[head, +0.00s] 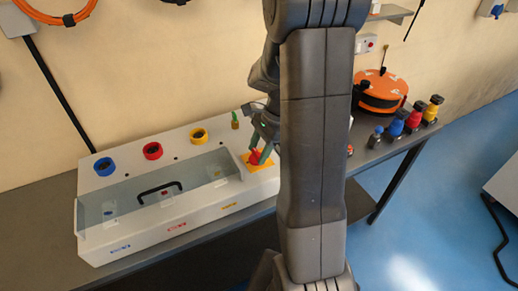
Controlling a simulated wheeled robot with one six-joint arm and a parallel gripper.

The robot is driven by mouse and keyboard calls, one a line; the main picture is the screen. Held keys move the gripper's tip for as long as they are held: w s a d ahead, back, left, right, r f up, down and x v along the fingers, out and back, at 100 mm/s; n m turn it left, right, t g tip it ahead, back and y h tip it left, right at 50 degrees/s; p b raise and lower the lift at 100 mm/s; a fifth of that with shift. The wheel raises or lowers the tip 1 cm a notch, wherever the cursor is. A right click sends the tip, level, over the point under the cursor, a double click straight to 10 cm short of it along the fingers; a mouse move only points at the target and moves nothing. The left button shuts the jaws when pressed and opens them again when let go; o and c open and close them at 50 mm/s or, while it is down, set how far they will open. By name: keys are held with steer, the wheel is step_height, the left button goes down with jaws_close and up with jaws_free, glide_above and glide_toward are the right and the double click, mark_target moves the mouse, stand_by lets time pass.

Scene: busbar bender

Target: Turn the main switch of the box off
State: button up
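The box (150,238) is a long white case on the bench, with a clear cover and a black handle on its front part. The main switch (255,159) is a red knob on a yellow plate at the right end of the box's top. My gripper (262,154) points down right at the red knob, its fingertips overlapping the knob in the picture. Whether the fingers touch or grip it is too small to tell. My arm hides the area just right of the switch.
Blue (104,166), red (153,150) and yellow (198,135) round sockets line the box's back. An orange cable reel (381,91) and several coloured connectors (413,117) stand on the bench (45,205) to the right. The blue floor (440,190) at right is mostly open.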

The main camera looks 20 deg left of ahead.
steer(key=shift+n, duration=0.3)
steer(key=shift+o, duration=0.2)
steer(key=n+h, duration=0.1)
steer(key=n, duration=0.1)
steer(key=n+p, duration=0.1)
steer(key=n, duration=0.1)
steer(key=shift+w+a+r+g+h, duration=0.1)
steer(key=shift+a+g+h, duration=0.05)
steer(key=shift+g+h, duration=0.25)
steer(key=n+h, duration=0.1)
steer(key=n, duration=0.4)
steer(key=shift+a+h, duration=0.15)
steer(key=shift+h, duration=0.25)
steer(key=n, duration=0.2)
steer(key=n+h, duration=0.1)
steer(key=n, duration=0.1)
steer(key=shift+a+h, duration=0.1)
steer(key=shift+h, duration=0.2)
steer(key=shift+n+t+h, duration=0.6)
steer(key=shift+n+t, duration=0.1)
steer(key=shift+n, duration=1.4)
steer(key=shift+c, duration=0.2)
steer(key=shift+n, duration=0.3)
steer(key=o, duration=1)
